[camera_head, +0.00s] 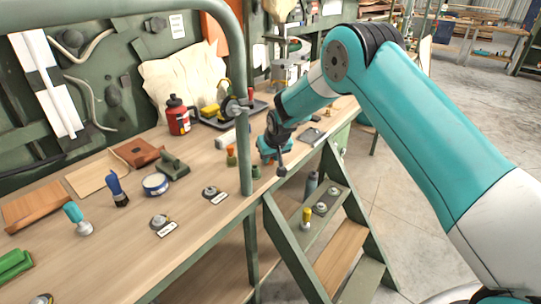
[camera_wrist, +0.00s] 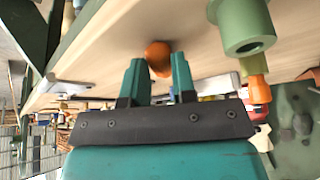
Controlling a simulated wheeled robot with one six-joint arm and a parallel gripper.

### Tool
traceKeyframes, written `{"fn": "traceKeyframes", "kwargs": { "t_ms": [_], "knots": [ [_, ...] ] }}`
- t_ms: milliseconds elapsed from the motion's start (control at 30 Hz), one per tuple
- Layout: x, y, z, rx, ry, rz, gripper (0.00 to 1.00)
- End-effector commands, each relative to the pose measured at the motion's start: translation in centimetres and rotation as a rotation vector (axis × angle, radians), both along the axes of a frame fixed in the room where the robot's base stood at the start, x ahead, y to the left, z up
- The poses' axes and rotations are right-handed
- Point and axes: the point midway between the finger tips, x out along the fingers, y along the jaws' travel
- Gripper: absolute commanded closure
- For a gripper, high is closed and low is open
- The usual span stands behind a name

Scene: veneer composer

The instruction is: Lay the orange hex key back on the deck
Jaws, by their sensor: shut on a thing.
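My gripper (camera_wrist: 158,66) is shut on an orange, rounded thing (camera_wrist: 158,52), which I take to be the orange hex key seen nearly end-on. Its orange end shows between the two teal fingers in the wrist view; the rest of it is hidden. The pale deck also shows close behind the key in the wrist view (camera_wrist: 110,50). I cannot tell whether the key touches it.
A green cylinder (camera_wrist: 245,28) and an orange piece (camera_wrist: 260,90) stand close by on the right in the wrist view. A green rail post (camera_head: 244,110) rises left of my gripper. A red bottle (camera_head: 178,115) stands farther back. Green steps (camera_head: 330,225) are below the front edge.

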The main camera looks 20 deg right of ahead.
Motion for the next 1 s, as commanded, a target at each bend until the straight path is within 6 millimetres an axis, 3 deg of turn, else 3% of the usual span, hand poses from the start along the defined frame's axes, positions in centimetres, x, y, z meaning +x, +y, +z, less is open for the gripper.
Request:
{"fn": "traceKeyframes", "kwargs": {
  "t_ms": [133, 167, 267, 300, 667, 767, 1000],
  "knots": [
    [0.0, 0.0, 0.1, 0.000, -0.001, 0.000, 0.98],
    [0.0, 0.0, 0.1, 0.000, -0.001, 0.000, 0.71],
    [0.0, 0.0, 0.1, 0.000, -0.001, 0.000, 0.47],
    [0.0, 0.0, 0.1, 0.000, -0.001, 0.000, 0.45],
    [-0.3, 0.0, 0.8, 0.000, -0.002, 0.000, 0.45],
    [-0.9, -0.1, 2.3, 0.000, -0.003, 0.000, 0.45],
    [-3.6, -0.4, 7.7, 0.000, -0.004, 0.000, 0.45]
  ]
}}
